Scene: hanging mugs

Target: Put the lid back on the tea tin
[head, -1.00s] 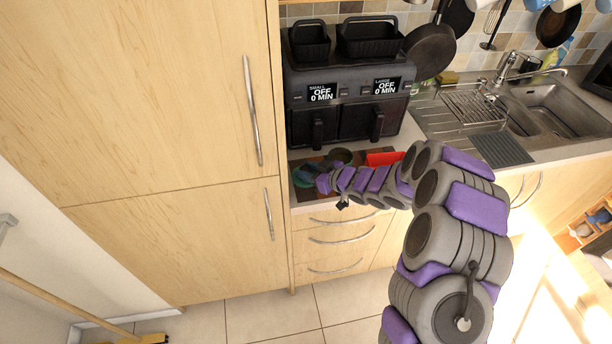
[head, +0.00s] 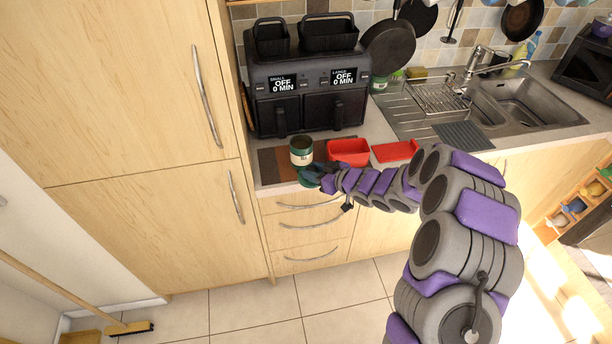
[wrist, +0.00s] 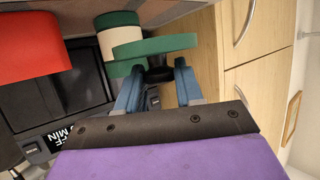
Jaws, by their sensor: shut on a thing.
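The tea tin (head: 301,151), cream with green bands, stands upright on the counter, its top uncovered in the head view. It also shows in the wrist view (wrist: 106,46), partly behind the lid. The green lid (wrist: 155,46) is seen nearly edge-on, just beyond my fingertips. My gripper (wrist: 157,76) has its blue fingers shut on a dark knob-like part of the lid. In the head view my gripper (head: 318,177) is at the counter's front edge, just in front of the tin. The lid is apart from the tin's top; its exact height is hard to tell.
A red open box (head: 348,151) stands right of the tin, with a flat red piece (head: 394,151) beside it. A black air fryer (head: 305,85) stands behind. A brown mat (head: 273,166) lies left of the tin. A tall cupboard (head: 120,100) bounds the left.

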